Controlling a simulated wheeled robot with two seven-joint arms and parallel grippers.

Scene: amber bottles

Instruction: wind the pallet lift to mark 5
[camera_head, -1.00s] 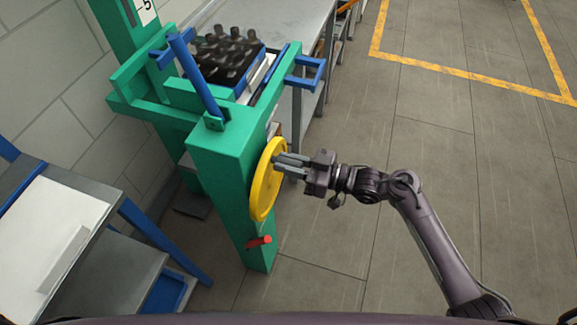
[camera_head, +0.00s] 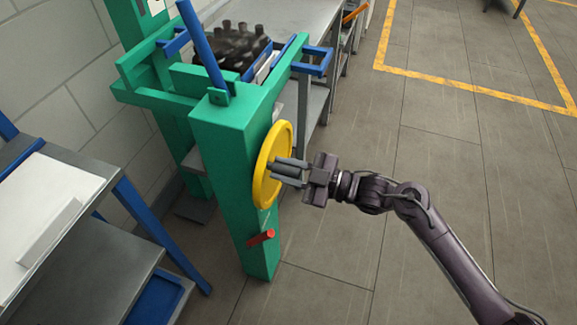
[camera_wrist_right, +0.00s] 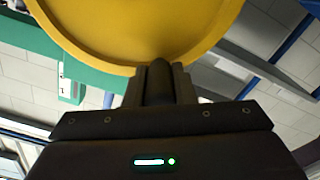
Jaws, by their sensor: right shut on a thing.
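The pallet lift is a green frame (camera_head: 225,150) with a yellow handwheel (camera_head: 271,150) on its right side. My right gripper (camera_head: 281,169) is shut on the wheel's dark handle. In the right wrist view the handle (camera_wrist_right: 158,85) stands between the fingers, with the yellow wheel (camera_wrist_right: 140,25) just beyond. A scale plate (camera_head: 156,6) on the mast is cut off by the top edge, so its mark cannot be read. The load of dark bottles (camera_head: 235,45) sits behind the frame and looks blurred. My left gripper is out of view.
A red lever (camera_head: 262,237) sticks out below the wheel. A blue bar (camera_head: 203,45) rises from the frame's top. A blue-legged metal bench (camera_head: 70,270) stands left, a grey table (camera_head: 290,25) behind. The floor at right is clear, with yellow lines (camera_head: 470,86).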

